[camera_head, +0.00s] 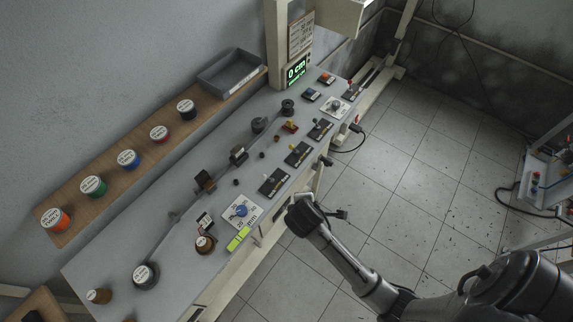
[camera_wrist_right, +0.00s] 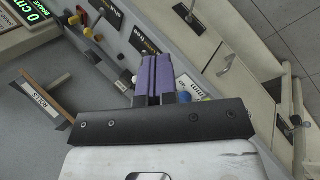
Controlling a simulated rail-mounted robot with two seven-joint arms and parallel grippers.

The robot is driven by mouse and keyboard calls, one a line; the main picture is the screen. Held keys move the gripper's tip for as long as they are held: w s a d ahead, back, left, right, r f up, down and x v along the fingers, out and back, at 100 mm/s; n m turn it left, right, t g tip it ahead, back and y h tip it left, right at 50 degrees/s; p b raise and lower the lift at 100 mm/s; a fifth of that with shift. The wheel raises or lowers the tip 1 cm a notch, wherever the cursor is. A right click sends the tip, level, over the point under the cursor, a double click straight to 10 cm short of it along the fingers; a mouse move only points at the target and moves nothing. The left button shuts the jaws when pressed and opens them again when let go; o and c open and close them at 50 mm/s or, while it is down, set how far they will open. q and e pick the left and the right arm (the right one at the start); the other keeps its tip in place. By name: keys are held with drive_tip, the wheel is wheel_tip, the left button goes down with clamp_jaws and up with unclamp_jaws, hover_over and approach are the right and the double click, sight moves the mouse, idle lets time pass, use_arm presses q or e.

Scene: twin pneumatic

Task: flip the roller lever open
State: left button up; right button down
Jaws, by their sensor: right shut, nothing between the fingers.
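In the head view, several black lever plates stand along the bench's front edge. One has a red-tipped lever (camera_head: 350,84), one a yellow-tipped lever (camera_head: 295,148), and one a pale-tipped lever (camera_head: 270,179). Their labels are too small to read, so I cannot tell which is the roller lever. In the right wrist view, a black lever plate (camera_wrist_right: 144,38) lies just beyond my right gripper's fingertips. My right gripper (camera_wrist_right: 155,58) has purple fingers, shut and empty, over the bench. In the head view my right wrist is by the front edge, its fingers hidden. My left gripper is not in view.
A white dial plate with a blue knob (camera_head: 241,211) and a yellow-green level (camera_head: 238,238) sit near my right wrist. A wooden shelf (camera_head: 75,220) with labelled spools runs behind the bench. A green display (camera_head: 296,71) reads 0 cm.

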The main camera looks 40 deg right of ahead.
drive_tip(key=w+d+f+n+h+b, duration=0.1)
drive_tip(key=w+f+n+h+b, duration=0.1)
drive_tip(key=w+f+n+b, duration=0.3)
drive_tip(key=w+d+n+h+b, duration=0.2)
drive_tip(key=w, duration=0.5)
drive_tip(key=n+h+b, duration=0.2)
drive_tip(key=n+b, duration=0.3)
approach(293, 148)
drive_tip(key=a, duration=0.4)
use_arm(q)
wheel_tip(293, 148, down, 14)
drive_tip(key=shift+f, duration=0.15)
use_arm(e)
drive_tip(key=shift+s+d+f, duration=0.1)
drive_tip(key=shift+s+d, duration=0.1)
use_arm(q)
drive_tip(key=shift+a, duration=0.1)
use_arm(e)
drive_tip(key=b+x, duration=0.1)
drive_tip(key=x, duration=0.7)
drive_tip(key=shift+d+f, duration=0.1)
drive_tip(key=shift+d, duration=0.1)
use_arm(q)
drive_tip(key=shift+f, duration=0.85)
use_arm(e)
drive_tip(key=shift+x, duration=0.8)
